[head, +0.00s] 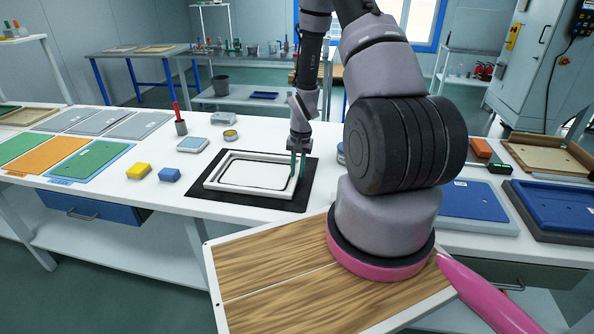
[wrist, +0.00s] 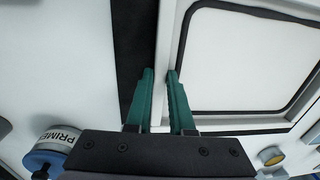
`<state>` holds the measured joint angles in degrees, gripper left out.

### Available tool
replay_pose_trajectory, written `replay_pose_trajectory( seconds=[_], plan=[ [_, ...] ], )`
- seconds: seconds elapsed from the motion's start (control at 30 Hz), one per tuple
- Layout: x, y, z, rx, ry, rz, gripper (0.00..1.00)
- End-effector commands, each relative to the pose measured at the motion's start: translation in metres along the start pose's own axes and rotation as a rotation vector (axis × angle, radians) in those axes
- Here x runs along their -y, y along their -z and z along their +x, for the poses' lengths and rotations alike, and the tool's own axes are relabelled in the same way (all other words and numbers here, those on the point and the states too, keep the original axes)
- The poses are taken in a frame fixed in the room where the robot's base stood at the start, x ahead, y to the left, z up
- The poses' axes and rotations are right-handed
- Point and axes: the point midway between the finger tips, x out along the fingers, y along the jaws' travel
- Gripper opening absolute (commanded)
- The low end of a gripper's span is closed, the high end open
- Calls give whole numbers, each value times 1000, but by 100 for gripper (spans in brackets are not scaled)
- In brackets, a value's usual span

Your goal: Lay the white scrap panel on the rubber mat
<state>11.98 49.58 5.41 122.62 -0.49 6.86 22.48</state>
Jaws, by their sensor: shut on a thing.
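The white panel (head: 250,174) has a raised rim and a rounded dark line inside it. It lies over the black rubber mat (head: 196,186), and dark mat shows around it. Whether its underside fully touches the mat I cannot tell. My gripper (head: 298,168) is at the panel's right side, pointing down, shut on its rim. In the wrist view the teal fingers (wrist: 160,76) stand on either side of the white rim, with the panel's face (wrist: 250,60) to the right and a strip of mat (wrist: 130,50) to the left.
A yellow block (head: 138,171) and a blue block (head: 169,175) lie left of the mat. A red-handled tool stands in a cup (head: 181,127) behind. A primer can (wrist: 52,146) is close to my gripper. Blue panels (head: 472,200) lie at the right.

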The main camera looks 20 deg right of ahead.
Motion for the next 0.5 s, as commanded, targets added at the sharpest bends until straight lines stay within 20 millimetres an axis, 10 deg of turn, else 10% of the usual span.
replay_pose_trajectory(
  seconds=[0.2, 0.23, 0.3, 0.5],
  plan=[
    [0, 0, 0, -1, 0, 0, 0],
    [0, 0, 0, 0, 0, 0, 32],
    [0, 0, 0, 0, 0, 0, 51],
    [0, 0, 0, 0, 0, 0, 51]
  ],
)
